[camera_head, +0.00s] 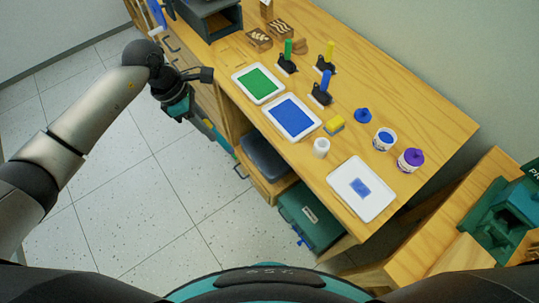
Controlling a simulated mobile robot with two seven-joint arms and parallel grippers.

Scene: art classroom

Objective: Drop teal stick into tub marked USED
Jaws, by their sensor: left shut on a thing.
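My left gripper (204,75) is at the end of the arm that comes in from the left. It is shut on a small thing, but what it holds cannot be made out. It hangs over the floor at the left edge of the wooden bench (410,105), beside the drawers. I cannot pick out the teal stick with certainty. A teal patch shows just below the wrist, and it may be part of my arm. No tub with a readable USED mark shows. My right gripper is out of view.
On the bench are a green tray (258,83), a blue tray (292,118), a white tray (362,190), upright coloured handles in black holders, a white cup (321,148) and paint pots (385,139). A grey tub (264,158) and a green box (311,216) sit below.

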